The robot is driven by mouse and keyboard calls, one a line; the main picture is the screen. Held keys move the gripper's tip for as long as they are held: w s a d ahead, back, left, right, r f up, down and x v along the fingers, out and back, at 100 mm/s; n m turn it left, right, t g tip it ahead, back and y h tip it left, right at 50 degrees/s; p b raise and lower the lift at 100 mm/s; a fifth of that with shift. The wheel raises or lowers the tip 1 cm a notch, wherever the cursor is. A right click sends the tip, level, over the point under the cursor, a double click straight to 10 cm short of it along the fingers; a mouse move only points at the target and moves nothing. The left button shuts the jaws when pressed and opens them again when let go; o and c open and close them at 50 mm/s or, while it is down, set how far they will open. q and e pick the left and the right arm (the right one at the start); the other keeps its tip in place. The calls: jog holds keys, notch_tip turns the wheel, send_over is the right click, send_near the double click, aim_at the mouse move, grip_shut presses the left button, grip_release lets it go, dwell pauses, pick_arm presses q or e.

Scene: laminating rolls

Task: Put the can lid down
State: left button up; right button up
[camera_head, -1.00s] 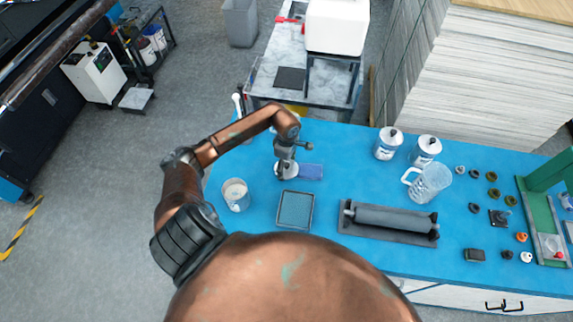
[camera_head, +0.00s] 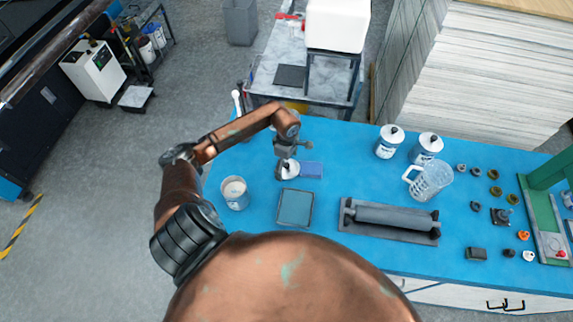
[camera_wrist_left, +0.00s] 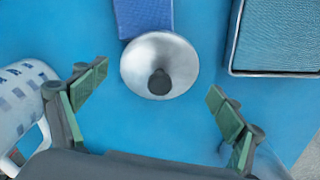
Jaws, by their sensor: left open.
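The can lid (camera_wrist_left: 160,62) is a round, silvery, slightly domed disc with a dark knob. It lies on the blue table, touching or very near a blue flat pad (camera_wrist_left: 144,16). In the head view the lid (camera_head: 288,171) shows just below my left gripper (camera_head: 287,158). In the left wrist view my left gripper (camera_wrist_left: 160,105) is open, its green-padded fingers wide apart on either side and clear of the lid. An open can (camera_head: 235,194) with pale contents stands to the left; part of a can (camera_wrist_left: 20,100) shows at the wrist view's left edge. My right gripper is not in view.
A framed blue tray (camera_head: 295,208) lies close to the lid. A roller on a dark tray (camera_head: 390,221), a clear jug (camera_head: 430,181) and two lidded cans (camera_head: 389,142) stand further right. Small parts and a green press (camera_head: 545,215) occupy the right end.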

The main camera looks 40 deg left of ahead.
aim_at(286, 165)
pick_arm(q)
jog(key=shift+r+p, duration=0.6)
jog(key=shift+p, duration=0.05)
notch_tip(286, 165, up, 12)
jog(key=b, duration=0.2)
